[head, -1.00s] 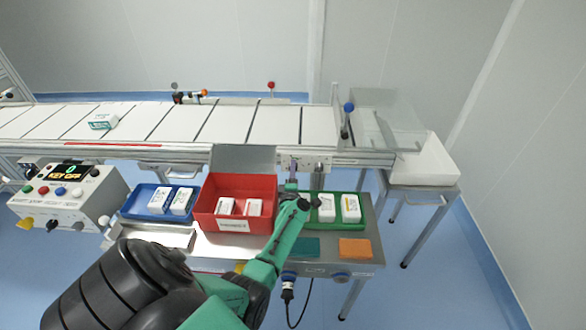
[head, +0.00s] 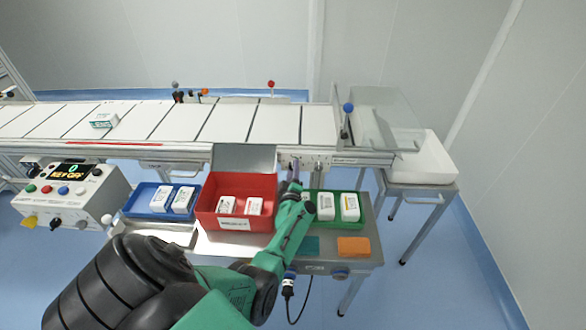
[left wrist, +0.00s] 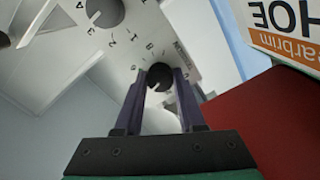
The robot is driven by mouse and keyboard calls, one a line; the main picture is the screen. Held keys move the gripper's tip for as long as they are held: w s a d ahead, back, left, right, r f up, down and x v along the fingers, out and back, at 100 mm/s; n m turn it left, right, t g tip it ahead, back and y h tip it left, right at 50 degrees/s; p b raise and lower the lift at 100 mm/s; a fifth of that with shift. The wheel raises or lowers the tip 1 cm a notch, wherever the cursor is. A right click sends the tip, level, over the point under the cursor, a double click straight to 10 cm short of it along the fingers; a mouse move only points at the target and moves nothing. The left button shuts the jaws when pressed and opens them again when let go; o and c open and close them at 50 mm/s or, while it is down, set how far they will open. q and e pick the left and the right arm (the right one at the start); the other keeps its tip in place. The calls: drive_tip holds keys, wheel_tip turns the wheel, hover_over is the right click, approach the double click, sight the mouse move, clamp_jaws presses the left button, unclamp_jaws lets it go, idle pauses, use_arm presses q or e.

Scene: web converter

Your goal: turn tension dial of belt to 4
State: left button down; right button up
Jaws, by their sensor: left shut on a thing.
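A black round dial (left wrist: 160,77) with a white pointer line sits on a pale panel with printed numbers in the left wrist view. My left gripper (left wrist: 158,85) has its two purple fingers on either side of this knob, shut on it. In the head view my left gripper (head: 294,168) reaches the panel on the conveyor's front side, right of the red bin. The dial is hard to make out there. A second black dial (left wrist: 105,12) shows at the top of the left wrist view. Small numbers around the held knob are hard to read. My right gripper is not in view.
The red bin (head: 205,218) holds white boxes close left of my gripper. A green tray (head: 365,212) with white boxes is close right. A blue tray (head: 128,212) and a control box (head: 75,205) reading KEY OFF stand left. The conveyor belt (head: 180,122) runs behind.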

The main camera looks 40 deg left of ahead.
use_arm(q)
drive_tip(key=shift+f, duration=0.1)
drive_tip(key=c, duration=0.5)
unclamp_jaws()
drive_tip(key=shift+s+d, duration=0.15)
drive_tip(key=shift+s, duration=0.05)
drive_tip(key=p+v, duration=0.7)
drive_tip(key=v, duration=0.7)
drive_tip(key=shift+d, duration=0.1)
